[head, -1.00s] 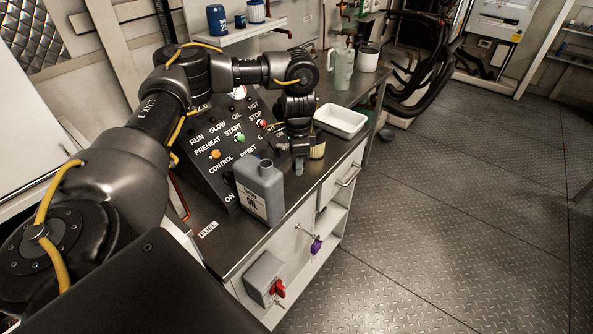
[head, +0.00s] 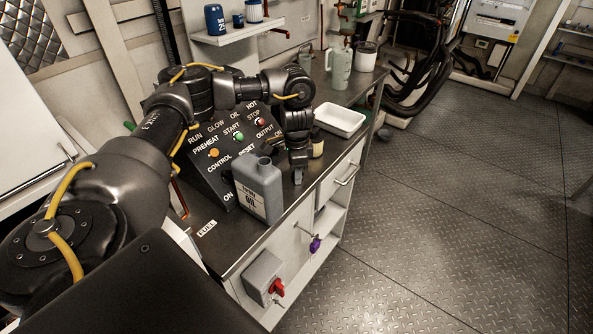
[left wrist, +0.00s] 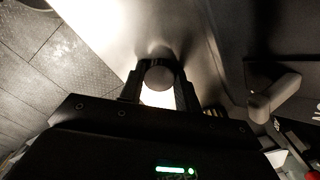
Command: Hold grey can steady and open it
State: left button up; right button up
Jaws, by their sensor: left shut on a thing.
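The grey can (head: 258,192), with an "OIL" label, stands upright on the dark bench top in front of the control panel. Its short neck (head: 265,162) points up; I cannot tell for sure whether it is capped. My left gripper (head: 298,175) points down just right of the can, apart from it. In the left wrist view my left gripper (left wrist: 159,88) is shut on a small round dark-grey thing (left wrist: 158,76); I cannot tell clearly what it is. My right gripper is not in view.
The sloped control panel (head: 228,145) stands behind the can. A small pale jar (head: 317,149) is close to the right of my left gripper. A white tray (head: 340,121) and a grey-green jug (head: 340,68) lie farther along the bench. The bench's front edge is near the can.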

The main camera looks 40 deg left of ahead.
pick_arm(q)
jog(key=shift+s+f, duration=0.25)
jog(key=shift+f, duration=0.2)
jog(key=o, duration=1.1)
jog(key=shift+f, duration=0.2)
jog(key=shift+c, duration=0.2)
jog(key=shift+d, duration=0.2)
jog(key=shift+w+r, duration=0.1)
jog(key=shift+r, duration=0.4)
notch_tip(320, 180, up, 13)
jog(key=p, duration=0.1)
jog(key=shift+w+a+f, duration=0.15)
jog(key=shift+a+f, duration=0.05)
notch_tip(320, 180, down, 12)
jog(key=shift+f+b, duration=0.15)
jog(key=shift+b, duration=0.35)
